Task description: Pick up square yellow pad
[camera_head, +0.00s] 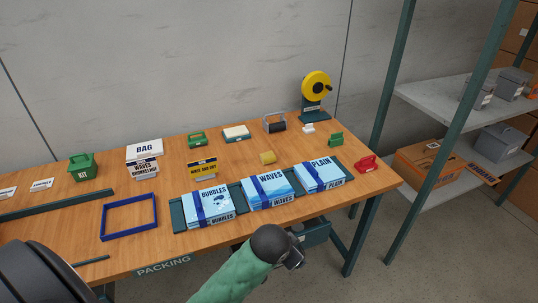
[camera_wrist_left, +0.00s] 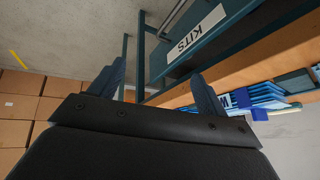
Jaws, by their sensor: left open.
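My left gripper (camera_head: 295,260) is low in front of the table's front edge, well apart from the yellow thing. In the left wrist view my left gripper (camera_wrist_left: 158,72) has its two fingers spread with nothing between them. The yellow thing is not visible there. My right gripper is not in view.
Blue packets (camera_head: 268,190) fill a tray along the table front. A drawer marked KITS (camera_wrist_left: 195,40) is close to my left gripper. Shelving (camera_head: 445,105) stands right.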

